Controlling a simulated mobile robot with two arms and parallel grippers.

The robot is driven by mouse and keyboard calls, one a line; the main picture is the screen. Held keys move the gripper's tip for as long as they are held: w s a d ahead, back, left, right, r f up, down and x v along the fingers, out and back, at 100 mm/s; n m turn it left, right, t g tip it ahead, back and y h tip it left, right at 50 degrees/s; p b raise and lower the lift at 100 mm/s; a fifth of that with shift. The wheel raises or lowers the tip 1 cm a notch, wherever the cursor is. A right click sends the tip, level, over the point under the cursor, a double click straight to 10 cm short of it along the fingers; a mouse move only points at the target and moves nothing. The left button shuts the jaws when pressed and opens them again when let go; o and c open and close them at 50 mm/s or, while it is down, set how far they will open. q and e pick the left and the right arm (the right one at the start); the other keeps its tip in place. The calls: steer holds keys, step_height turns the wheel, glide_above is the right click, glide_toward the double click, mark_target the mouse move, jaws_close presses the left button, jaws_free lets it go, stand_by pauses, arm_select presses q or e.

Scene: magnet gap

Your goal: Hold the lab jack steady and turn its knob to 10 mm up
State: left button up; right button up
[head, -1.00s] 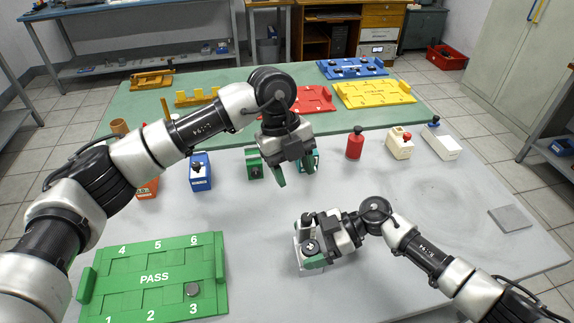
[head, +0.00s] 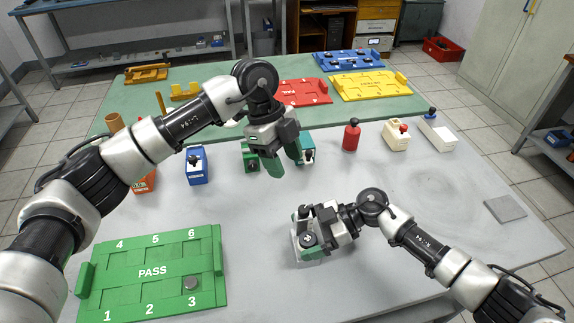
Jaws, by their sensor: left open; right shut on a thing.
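A small pale device with a round black knob (head: 307,240), apparently the lab jack, stands on the grey table at front centre. My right gripper (head: 308,235) is shut on it from the right; its green fingers and wrist hide much of the body. The knob faces up toward the camera. I cannot read any scale on it. My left gripper (head: 284,165) is open, fingers pointing down, above and behind the device, apart from it. It overlaps the view of a green block (head: 250,158) and a teal block (head: 307,143) farther back.
A grey plate (head: 506,208) lies right. The table between is clear.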

mark_target(303, 208)
arm_select(q)
steer(key=shift+m, duration=0.4)
steer(key=x, duration=1.2)
steer(key=shift+d, duration=0.1)
steer(key=c, duration=0.9)
steer(key=shift+m+g+y, duration=0.6)
steer(key=shift+m+g, duration=0.1)
steer(key=shift+m, duration=1.3)
steer(key=shift+c, duration=0.2)
steer(key=o, duration=0.9)
steer(key=shift+o, duration=0.2)
steer(key=v, duration=1.2)
